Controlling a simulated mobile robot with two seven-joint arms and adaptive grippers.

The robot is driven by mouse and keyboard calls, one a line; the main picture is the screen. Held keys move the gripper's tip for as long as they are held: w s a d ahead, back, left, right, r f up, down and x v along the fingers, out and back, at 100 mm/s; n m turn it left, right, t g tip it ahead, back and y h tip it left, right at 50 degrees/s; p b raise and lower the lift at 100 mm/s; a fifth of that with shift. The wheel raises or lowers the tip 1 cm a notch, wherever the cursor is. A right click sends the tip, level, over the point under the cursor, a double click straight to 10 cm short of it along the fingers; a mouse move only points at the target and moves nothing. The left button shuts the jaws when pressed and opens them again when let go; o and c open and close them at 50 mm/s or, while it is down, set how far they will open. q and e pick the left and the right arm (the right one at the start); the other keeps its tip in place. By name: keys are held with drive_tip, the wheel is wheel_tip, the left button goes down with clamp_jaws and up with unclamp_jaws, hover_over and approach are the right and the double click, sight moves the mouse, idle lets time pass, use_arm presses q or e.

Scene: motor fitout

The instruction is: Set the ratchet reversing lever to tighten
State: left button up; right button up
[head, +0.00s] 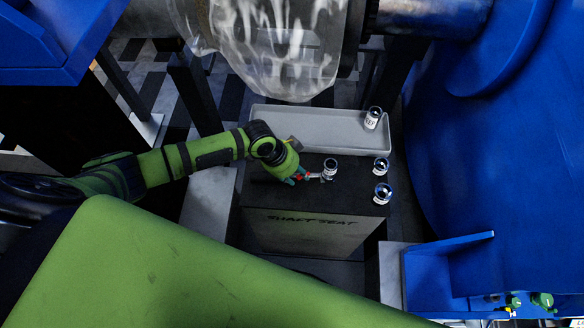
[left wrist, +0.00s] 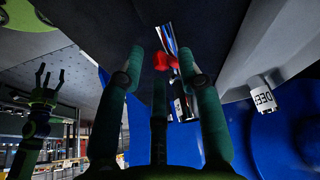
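The ratchet (head: 314,176) lies on the black top of the shaft seat box, mostly hidden by my left gripper. Its red reversing lever (left wrist: 165,61) shows in the left wrist view beside the shiny metal handle (left wrist: 170,38); which way it is set, I cannot tell. My left gripper (head: 297,177) is right at the ratchet. In the left wrist view its green fingers (left wrist: 160,56) are spread apart, with the lever between the tips; contact is unclear. My right gripper (left wrist: 45,76) shows at the left of that view, fingers apart, away from the ratchet.
A socket (head: 330,167) stands at the ratchet's right end. Two more sockets (head: 381,165) (head: 382,192) stand on the box's right side. A grey tray (head: 300,124) behind holds a labelled socket (head: 373,117). A large blue body (head: 480,140) bounds the right.

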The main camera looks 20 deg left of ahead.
use_arm(q)
drive_tip(key=v, duration=1.1)
drive_tip(key=shift+a+r, duration=0.15)
drive_tip(key=shift+r, duration=0.2)
drive_tip(key=shift+s, duration=0.15)
drive_tip(key=s+d+n+t, duration=0.1)
drive_tip(key=s+d+n, duration=0.1)
drive_tip(key=s+d, duration=0.5)
drive_tip(key=s+a+n+y, duration=0.3)
drive_tip(key=s+a+n, duration=0.5)
drive_tip(key=a, duration=0.1)
wheel_tip(320, 180, down, 23)
drive_tip(key=s+g, duration=0.1)
drive_tip(key=s, duration=0.1)
drive_tip(key=s+a+f+g, duration=0.1)
drive_tip(key=s+a+f, duration=0.2)
drive_tip(key=s+f, duration=1.1)
drive_tip(key=shift+s+f+m+y, duration=0.3)
drive_tip(key=shift+s+f+y, duration=0.1)
drive_tip(key=shift+s, duration=0.55)
